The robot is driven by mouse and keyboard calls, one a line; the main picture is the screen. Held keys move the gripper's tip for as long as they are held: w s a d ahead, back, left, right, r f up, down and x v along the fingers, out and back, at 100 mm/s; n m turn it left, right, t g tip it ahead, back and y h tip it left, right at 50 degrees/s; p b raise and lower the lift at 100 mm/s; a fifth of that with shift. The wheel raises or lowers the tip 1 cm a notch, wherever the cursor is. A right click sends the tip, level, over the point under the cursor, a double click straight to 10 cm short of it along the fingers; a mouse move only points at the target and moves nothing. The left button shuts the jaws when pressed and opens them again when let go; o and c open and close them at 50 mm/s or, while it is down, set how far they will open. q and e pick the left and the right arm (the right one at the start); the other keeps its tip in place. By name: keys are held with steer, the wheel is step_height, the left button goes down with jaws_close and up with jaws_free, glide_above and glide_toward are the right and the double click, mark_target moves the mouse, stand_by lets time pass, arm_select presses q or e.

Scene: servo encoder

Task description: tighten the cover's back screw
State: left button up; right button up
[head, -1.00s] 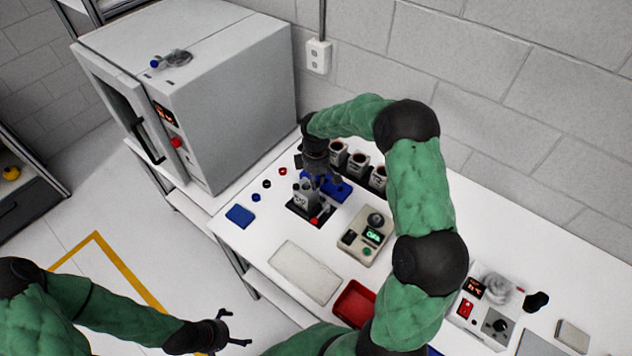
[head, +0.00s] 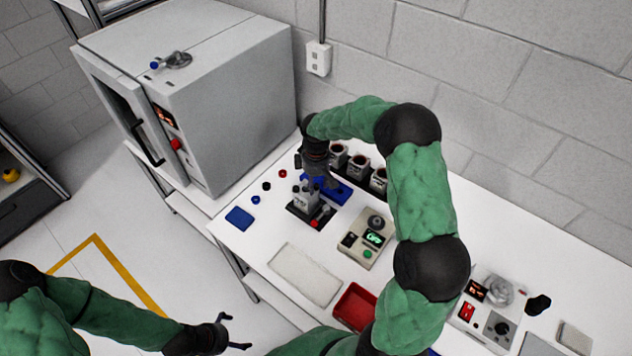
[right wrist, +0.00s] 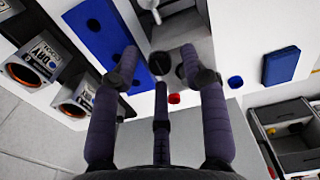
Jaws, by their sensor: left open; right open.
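The grey servo unit (head: 304,202) stands upright on a dark base plate on the white bench. My right gripper (head: 318,182) is just above and behind it, pointing down. In the right wrist view my right gripper (right wrist: 160,66) is open, its fingers spread and empty. A dark round disc (right wrist: 160,64), possibly the cover's back screw, shows between the fingertips on the grey unit (right wrist: 188,34). I cannot tell whether the fingers touch it. My left gripper (head: 238,332) is open and empty, low in front of the bench.
A blue holder block (head: 340,190) and several grey motor units (head: 358,165) stand behind the servo. A control box (head: 366,238), pale mat (head: 305,275) and red tray (head: 355,306) lie in front and right. A blue pad (head: 240,217) and small rings are left. A large oven (head: 215,95) bounds the left.

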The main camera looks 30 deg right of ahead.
mark_target(316, 185)
step_height(316, 185, up, 12)
stand_by(0.6)
